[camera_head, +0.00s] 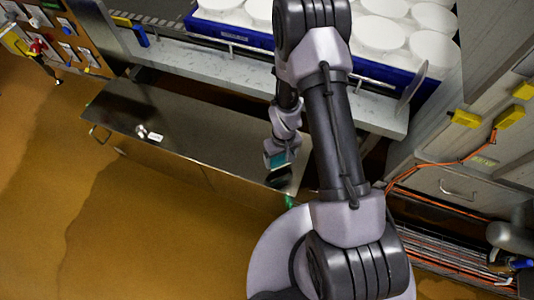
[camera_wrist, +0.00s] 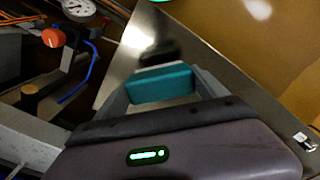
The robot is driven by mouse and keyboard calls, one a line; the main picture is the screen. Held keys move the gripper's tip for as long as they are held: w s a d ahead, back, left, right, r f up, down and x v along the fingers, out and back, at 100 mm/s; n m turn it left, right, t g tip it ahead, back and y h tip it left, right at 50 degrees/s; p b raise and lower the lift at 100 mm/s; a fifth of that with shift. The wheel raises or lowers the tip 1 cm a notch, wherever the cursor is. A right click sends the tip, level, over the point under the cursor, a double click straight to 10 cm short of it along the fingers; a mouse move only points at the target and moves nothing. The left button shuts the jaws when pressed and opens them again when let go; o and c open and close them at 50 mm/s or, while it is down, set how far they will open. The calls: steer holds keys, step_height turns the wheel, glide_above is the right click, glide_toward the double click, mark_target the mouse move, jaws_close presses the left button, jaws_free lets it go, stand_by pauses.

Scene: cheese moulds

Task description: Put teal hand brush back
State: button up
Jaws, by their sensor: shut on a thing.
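The teal hand brush (camera_head: 277,159) is held between the fingers of my gripper (camera_head: 279,157), over the right end of a long steel surface (camera_head: 190,125). In the wrist view the teal block of the brush (camera_wrist: 160,84) sits between the two grey fingers of my gripper (camera_wrist: 163,92), which are shut on it. A dark patch, perhaps its reflection, shows on the steel just beyond it. I cannot tell whether the brush touches the steel. Its bristles are not clearly visible.
A small white-and-dark item (camera_head: 149,134) lies on the steel surface, which is otherwise largely clear. Behind it, a blue tray (camera_head: 232,40) of white round moulds stands on a pale ledge (camera_head: 222,66). A tool board (camera_head: 62,30) is at upper left. Orange cables (camera_head: 440,166) run at right.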

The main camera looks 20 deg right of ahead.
steer(key=w, duration=0.1)
steer(key=w+a, duration=0.1)
steer(key=w, duration=0.1)
steer(key=w+a, duration=0.1)
steer(key=shift+w+a+f+b, duration=0.15)
steer(key=shift+f+b, duration=0.15)
steer(key=shift+b, duration=0.05)
steer(key=f, duration=0.1)
steer(key=f+b, duration=0.2)
steer(key=shift+w+a+f, duration=0.15)
steer(key=shift+w+f, duration=0.1)
steer(key=shift+f, duration=0.15)
steer(key=shift+r, duration=0.2)
steer(key=shift+f, duration=0.15)
steer(key=o, duration=1.4)
step_height(320, 180, up, 32)
steer(key=s+m+t+p, duration=0.1)
steer(key=m+t+p, duration=0.1)
steer(key=p, duration=0.2)
steer(key=s+a+r+m+t, duration=0.1)
steer(key=s+r, duration=0.4)
steer(key=s, duration=0.1)
steer(key=s+a+r+m+t+y, duration=0.1)
steer(key=s+r, duration=0.5)
steer(key=s+a+r+m+t+y, duration=0.1)
steer(key=s+a+r+m, duration=0.1)
steer(key=s+r, duration=0.3)
steer(key=shift+s+r+t, duration=0.25)
steer(key=shift+s+t, duration=0.15)
steer(key=shift+s, duration=0.1)
